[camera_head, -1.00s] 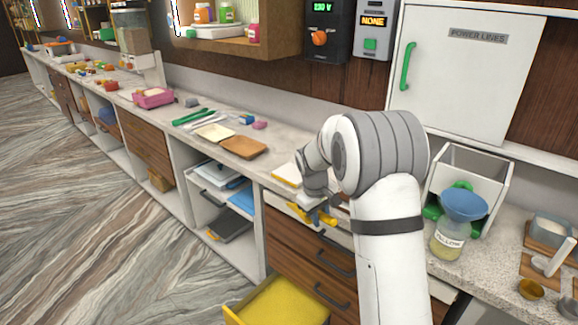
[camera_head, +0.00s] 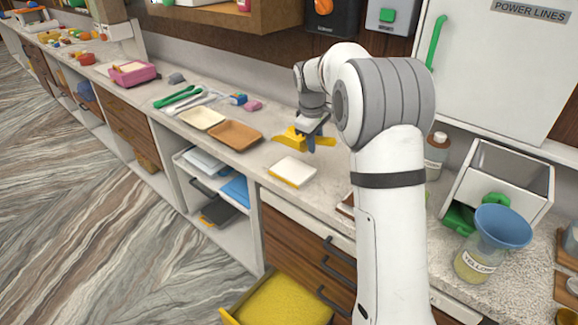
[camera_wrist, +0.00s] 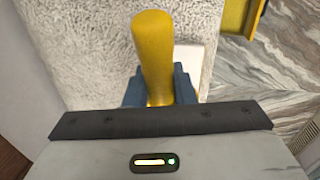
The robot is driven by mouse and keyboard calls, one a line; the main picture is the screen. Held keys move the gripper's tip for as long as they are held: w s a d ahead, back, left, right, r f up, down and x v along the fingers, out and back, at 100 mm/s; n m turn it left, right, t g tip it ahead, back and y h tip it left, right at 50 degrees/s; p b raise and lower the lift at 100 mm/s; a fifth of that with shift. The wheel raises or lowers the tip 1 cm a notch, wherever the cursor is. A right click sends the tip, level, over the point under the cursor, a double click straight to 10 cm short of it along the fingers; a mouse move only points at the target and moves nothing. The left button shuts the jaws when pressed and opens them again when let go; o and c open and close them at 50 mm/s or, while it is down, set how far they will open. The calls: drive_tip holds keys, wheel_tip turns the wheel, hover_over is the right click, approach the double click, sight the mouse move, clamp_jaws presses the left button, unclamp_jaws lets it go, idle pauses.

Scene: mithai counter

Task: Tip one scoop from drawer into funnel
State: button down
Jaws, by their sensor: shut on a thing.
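My gripper (camera_head: 312,127) is shut on the handle of a yellow scoop (camera_head: 290,138) and holds it above the counter, behind a white and yellow block. In the wrist view the scoop's handle (camera_wrist: 153,50) stands between the blue fingers; the bowl is hidden there, and I cannot tell what it holds. The open drawer (camera_head: 229,316) at the bottom is filled with yellow grains (camera_head: 285,300). A blue funnel (camera_head: 503,226) sits on a jar labelled YELLOW (camera_head: 475,265) at the right, well apart from my gripper.
The white and yellow block (camera_head: 292,171) and a brown tray (camera_head: 235,136) lie near the scoop. A white bin with green parts (camera_head: 500,180) stands behind the funnel. Bare counter lies around the block.

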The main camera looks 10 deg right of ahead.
drive_tip(key=shift+s+a+f+p, duration=0.1)
drive_tip(key=shift+f+p, duration=0.25)
drive_tip(key=shift+f, duration=2.05)
drive_tip(key=shift+a+f+p, duration=0.1)
drive_tip(key=shift+f+p, duration=0.25)
drive_tip(key=shift+f, duration=2.05)
drive_tip(key=shift+f, duration=0.1)
drive_tip(key=c, duration=1.2)
unclamp_jaws()
wheel_tip(320, 180, up, 7)
drive_tip(key=a+b, duration=0.2)
drive_tip(key=s+d+r+m, duration=0.15)
drive_tip(key=s+r, duration=0.25)
drive_tip(key=s, duration=0.4)
drive_tip(key=s+d+r+m, duration=0.1)
drive_tip(key=s+r+m, duration=0.25)
drive_tip(key=s, duration=0.45)
drive_tip(key=s+f+m+t+y, duration=0.1)
drive_tip(key=s+m, duration=0.3)
drive_tip(key=s, duration=1.6)
drive_tip(key=shift+s+f+m+y, duration=0.3)
drive_tip(key=shift+s+f, duration=0.1)
drive_tip(key=shift+f, duration=0.25)
